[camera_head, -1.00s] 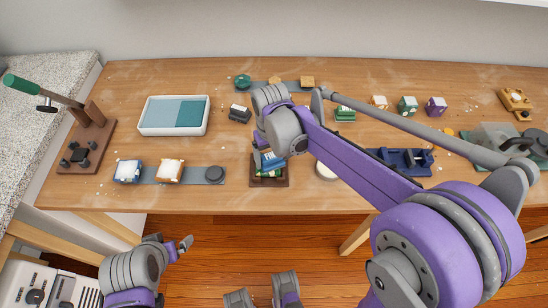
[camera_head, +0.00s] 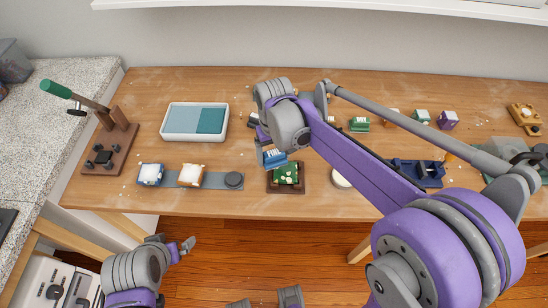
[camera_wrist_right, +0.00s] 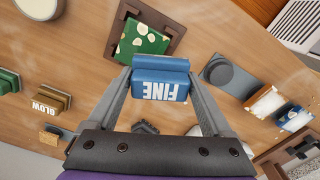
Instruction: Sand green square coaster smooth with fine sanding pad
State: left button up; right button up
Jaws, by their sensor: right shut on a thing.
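The green square coaster (camera_head: 286,174) with pale spots sits in a brown wooden holder (camera_head: 299,187) near the table's front edge. It also shows in the right wrist view (camera_wrist_right: 146,38), beyond the fingertips. My right gripper (camera_head: 270,150) is shut on the blue fine sanding pad (camera_head: 273,158), whose FINE label shows in the right wrist view (camera_wrist_right: 160,85). The pad is held above and just behind the coaster in the head view, apart from it. My left gripper (camera_head: 184,246) is low in front of the table, away from everything; its jaw opening is unclear.
A white tray (camera_head: 195,136) stands behind. A navy rack (camera_head: 418,177) is at right. A lever press (camera_head: 110,145) stands far left.

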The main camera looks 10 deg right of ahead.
jog(key=shift+r+p, duration=0.75)
jog(key=shift+r, duration=0.85)
pick_arm(q)
notch_tip(320, 180, up, 2)
jog(key=shift+r, duration=0.2)
jog(key=shift+f, duration=0.1)
